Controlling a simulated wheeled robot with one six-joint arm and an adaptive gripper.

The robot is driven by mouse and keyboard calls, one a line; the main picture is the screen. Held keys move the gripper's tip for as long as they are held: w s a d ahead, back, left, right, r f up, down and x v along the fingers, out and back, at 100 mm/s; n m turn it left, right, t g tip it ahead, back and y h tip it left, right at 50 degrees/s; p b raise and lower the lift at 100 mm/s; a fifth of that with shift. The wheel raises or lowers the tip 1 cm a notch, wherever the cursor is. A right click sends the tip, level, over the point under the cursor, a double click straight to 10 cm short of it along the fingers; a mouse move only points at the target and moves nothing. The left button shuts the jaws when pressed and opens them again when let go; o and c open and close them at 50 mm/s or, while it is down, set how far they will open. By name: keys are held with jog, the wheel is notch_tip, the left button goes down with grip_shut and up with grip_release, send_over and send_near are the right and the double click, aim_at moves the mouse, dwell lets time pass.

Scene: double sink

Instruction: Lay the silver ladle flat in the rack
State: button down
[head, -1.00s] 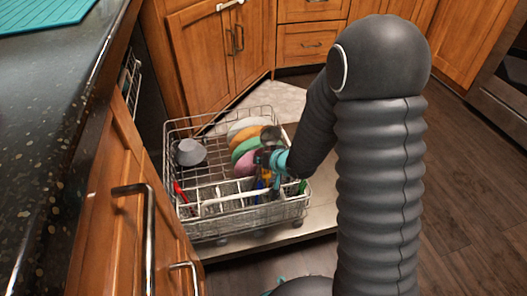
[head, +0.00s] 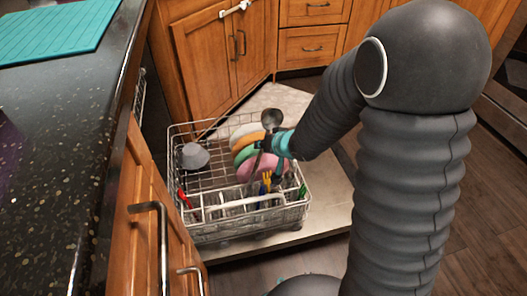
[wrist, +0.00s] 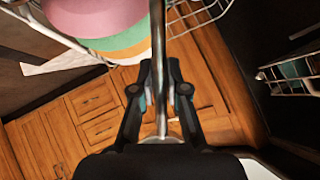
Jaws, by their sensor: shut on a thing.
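The silver ladle (head: 271,118) is upright, its bowl on top and its handle pointing down over the right part of the rack. My gripper (head: 268,143) is shut on the ladle's handle just below the bowl. In the wrist view the handle (wrist: 158,40) runs straight between the two fingers of my gripper (wrist: 160,88), and the bowl is mostly hidden by the gripper's body. The white wire dish rack (head: 250,222) lies below. Whether the handle's lower end still touches the rack or the cutlery is unclear.
Pink (head: 264,170), green, orange and white plates stand in the rack close to my gripper. A grey bowl (head: 194,156) sits at the left. Colored utensils, including a red one (head: 183,197), stand along the front. Open wires show between bowl and plates. Wooden cabinets (head: 147,215) border the left.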

aim_at(263, 118)
notch_tip(263, 118, up, 11)
jog(key=p, duration=0.5)
jog(key=shift+f, duration=0.15)
jog(key=shift+r+b, duration=0.3)
notch_tip(263, 118, up, 7)
jog(key=shift+f, duration=0.2)
